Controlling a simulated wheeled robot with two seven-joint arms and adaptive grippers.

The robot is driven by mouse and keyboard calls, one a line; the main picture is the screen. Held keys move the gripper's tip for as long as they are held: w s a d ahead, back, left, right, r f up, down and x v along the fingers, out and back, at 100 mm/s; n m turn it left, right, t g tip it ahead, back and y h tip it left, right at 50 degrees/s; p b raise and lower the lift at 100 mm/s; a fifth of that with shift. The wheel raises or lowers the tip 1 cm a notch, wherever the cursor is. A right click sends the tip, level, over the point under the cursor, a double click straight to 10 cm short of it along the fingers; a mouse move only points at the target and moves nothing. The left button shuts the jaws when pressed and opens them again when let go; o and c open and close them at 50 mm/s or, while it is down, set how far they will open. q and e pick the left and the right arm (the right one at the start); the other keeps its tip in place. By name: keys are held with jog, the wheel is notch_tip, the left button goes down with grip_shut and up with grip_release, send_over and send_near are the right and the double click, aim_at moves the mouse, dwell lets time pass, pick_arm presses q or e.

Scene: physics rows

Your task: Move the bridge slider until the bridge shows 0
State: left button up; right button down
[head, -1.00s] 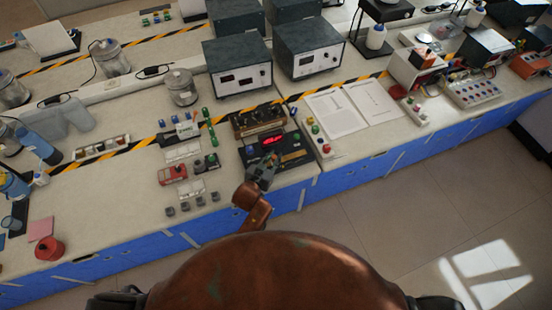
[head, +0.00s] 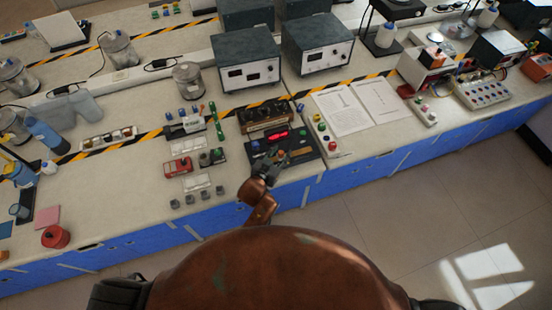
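The bridge appears to be the dark panel (head: 303,150) with a lit red display (head: 278,135) near the front edge of the bench. The digits are too small to read. Its slider cannot be made out; my gripper covers part of the panel's front. My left gripper (head: 274,160) is over the front part of the panel, just below the display in the picture. Whether it touches the panel, and whether its fingers are open or shut, cannot be told. My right gripper is not in view.
A dark brown box with knobs (head: 266,116) stands right behind the panel. A red block (head: 178,167) and small parts lie to its left. A strip with coloured buttons (head: 322,136) and paper sheets (head: 342,111) lie to its right. Instrument boxes (head: 246,60) stand behind.

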pick_arm(q)
jog(key=v, duration=1.1)
jog(key=shift+s+a, duration=0.15)
